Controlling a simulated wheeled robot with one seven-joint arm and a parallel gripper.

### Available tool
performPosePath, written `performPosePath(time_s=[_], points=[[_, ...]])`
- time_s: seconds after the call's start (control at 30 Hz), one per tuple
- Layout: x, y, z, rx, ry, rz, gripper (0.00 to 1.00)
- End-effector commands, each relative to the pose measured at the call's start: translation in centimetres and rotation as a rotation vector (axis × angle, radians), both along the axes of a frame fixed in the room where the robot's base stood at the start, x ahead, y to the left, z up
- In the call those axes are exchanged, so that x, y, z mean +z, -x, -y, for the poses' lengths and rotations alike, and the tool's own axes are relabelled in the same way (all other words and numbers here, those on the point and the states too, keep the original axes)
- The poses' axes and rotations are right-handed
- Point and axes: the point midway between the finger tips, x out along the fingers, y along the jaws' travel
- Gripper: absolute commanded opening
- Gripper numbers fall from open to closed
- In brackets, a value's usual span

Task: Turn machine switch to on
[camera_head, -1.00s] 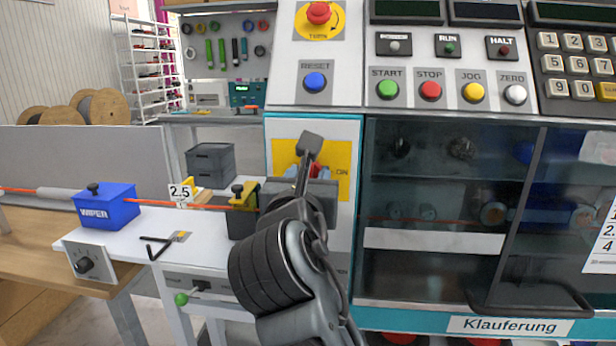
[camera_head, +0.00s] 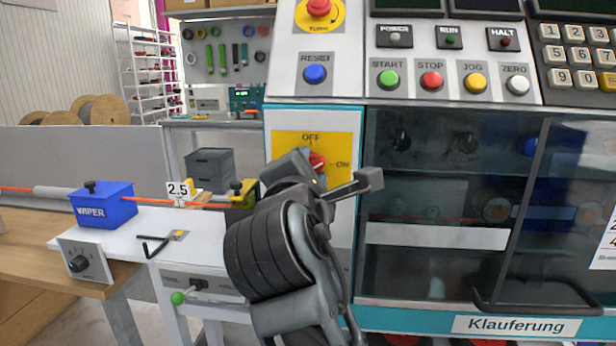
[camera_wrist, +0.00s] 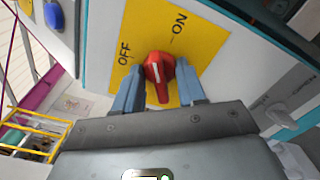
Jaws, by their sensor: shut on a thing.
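The machine switch is a red rotary knob (camera_head: 317,161) on a yellow plate (camera_head: 345,147) marked OFF at the top and ON at the right. In the wrist view the red knob (camera_wrist: 159,74) stands between the two blue fingers of my gripper (camera_wrist: 159,88), which is shut on it. The OFF and ON labels both show there. The knob's white line runs roughly along the gripper's direction and does not point squarely at either label. In the head view my gripper (camera_head: 306,165) covers part of the knob and plate.
A red stop button (camera_head: 319,8) and blue reset button (camera_head: 315,73) sit above the plate. A glass-doored cabinet (camera_head: 450,210) with a dark handle is close on the right. A blue wiper box (camera_head: 103,206) and orange cable are on the left.

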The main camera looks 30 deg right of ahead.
Motion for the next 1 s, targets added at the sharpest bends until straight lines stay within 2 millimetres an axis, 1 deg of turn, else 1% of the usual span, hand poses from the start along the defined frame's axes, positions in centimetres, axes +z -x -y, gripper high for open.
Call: performPosePath(time_s=[0.2, 0.57, 0.6, 0.8, 0.83, 1.0], points=[[-0.24, 0.03, -0.03, 0.0, -0.162, 0.117, 0.23], [-0.27, 0.02, 0.05, -0.002, -0.394, 0.285, 0.23], [-0.12, 0.03, 0.06, -0.002, -0.4, 0.289, 0.42], [-0.05, 0.02, 0.04, -0.002, -0.396, 0.286, 0.61], [-0.05, 0.02, 0.04, -0.001, -0.396, 0.287, 0.64], [-0.03, 0.01, 0.03, 0.0, -0.395, 0.285, 0.64]])
